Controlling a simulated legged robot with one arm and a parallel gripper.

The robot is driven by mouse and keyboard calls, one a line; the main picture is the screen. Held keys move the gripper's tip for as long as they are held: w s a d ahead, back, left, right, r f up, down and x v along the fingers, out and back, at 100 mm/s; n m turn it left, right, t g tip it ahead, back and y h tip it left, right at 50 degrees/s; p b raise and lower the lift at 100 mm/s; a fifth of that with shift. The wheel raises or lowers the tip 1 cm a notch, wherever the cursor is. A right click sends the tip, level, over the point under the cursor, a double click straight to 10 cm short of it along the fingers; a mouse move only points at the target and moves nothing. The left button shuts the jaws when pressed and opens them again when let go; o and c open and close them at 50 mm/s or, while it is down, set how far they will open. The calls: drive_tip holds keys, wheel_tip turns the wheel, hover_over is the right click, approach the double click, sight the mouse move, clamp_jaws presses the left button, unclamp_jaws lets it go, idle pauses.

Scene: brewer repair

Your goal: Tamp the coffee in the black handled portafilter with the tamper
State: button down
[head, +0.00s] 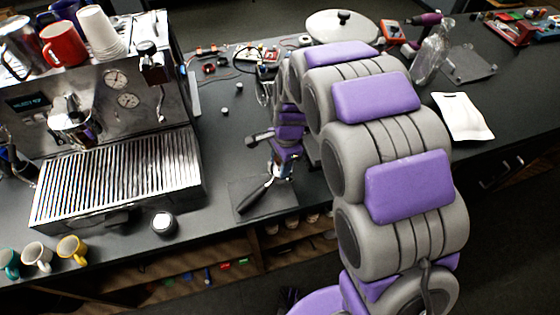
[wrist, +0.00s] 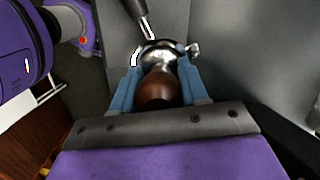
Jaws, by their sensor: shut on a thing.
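The portafilter (head: 256,194) lies on a dark mat at the counter's front edge, its black handle pointing toward the lower left. In the wrist view its black handle (wrist: 136,8) enters from the top. The tamper (wrist: 158,90) has a brown rounded handle and a shiny metal lower part. My gripper (wrist: 160,65) has blue fingers shut on the tamper, one on each side. In the head view my gripper (head: 284,166) is over the head end of the portafilter. The tamper hides most of the basket, so I cannot see the coffee or tell whether the tamper touches it.
The espresso machine (head: 120,125) stands at the left with cups on top. Small mugs (head: 72,248) stand at the front left. A glass bottle (head: 432,55) and white tray (head: 462,117) are at the right.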

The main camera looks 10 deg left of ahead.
drive_tip(key=shift+p, duration=0.35)
idle(0.3)
drive_tip(key=c, duration=0.9)
unclamp_jaws()
drive_tip(key=shift+r, duration=0.1)
drive_tip(key=shift+r, duration=0.2)
drive_tip(key=shift+r, duration=0.1)
drive_tip(key=shift+r+p, duration=0.35)
drive_tip(key=shift+r, duration=0.45)
